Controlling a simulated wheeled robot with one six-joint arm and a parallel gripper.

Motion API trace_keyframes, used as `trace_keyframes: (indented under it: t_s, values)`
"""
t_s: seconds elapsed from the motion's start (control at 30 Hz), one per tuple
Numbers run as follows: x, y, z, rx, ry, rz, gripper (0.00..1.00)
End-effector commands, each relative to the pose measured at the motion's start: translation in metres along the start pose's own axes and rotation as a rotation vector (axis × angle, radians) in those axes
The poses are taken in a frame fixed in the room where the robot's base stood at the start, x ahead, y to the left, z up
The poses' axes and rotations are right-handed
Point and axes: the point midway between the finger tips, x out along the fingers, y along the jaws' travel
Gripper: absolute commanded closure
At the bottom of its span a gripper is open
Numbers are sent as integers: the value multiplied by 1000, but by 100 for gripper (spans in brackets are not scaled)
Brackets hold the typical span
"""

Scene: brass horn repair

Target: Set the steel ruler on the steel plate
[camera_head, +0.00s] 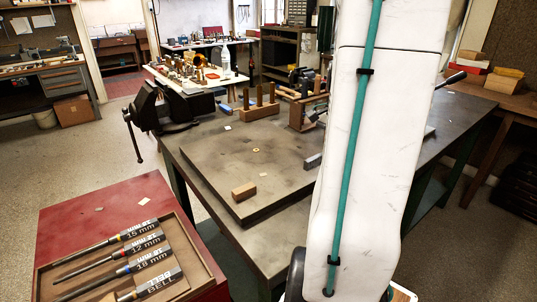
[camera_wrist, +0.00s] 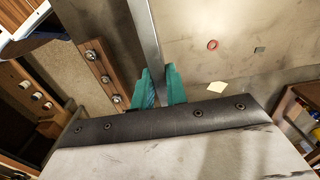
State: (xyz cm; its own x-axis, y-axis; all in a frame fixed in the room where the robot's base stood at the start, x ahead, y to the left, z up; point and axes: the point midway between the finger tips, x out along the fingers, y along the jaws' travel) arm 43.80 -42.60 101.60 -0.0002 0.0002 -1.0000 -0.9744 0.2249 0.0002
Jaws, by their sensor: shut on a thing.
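My gripper (camera_wrist: 158,82) has teal fingers and shows in the wrist view. It is shut on the steel ruler (camera_wrist: 145,35), a long narrow grey strip running up out of the top of the picture. The ruler's far end is out of view. The steel plate (camera_head: 217,170) is a broad dark slab lying on the workbench in the head view. My arm covers its right side there, and hides the gripper. Below and right of the ruler in the wrist view is a pale, stained flat surface (camera_wrist: 200,25); I cannot tell whether it is the plate.
A wooden block (camera_head: 244,192) sits at the plate's front edge. A vise (camera_head: 165,108) and a wooden peg rack (camera_head: 259,111) stand behind. A red cabinet (camera_head: 100,203) with a tool tray is front left.

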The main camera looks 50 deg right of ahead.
Motion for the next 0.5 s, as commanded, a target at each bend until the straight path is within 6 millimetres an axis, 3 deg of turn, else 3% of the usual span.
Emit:
trace_keyframes:
  t_s: [0.5]
  values:
    - [11, -67, 92, 6, 0, 0, 100]
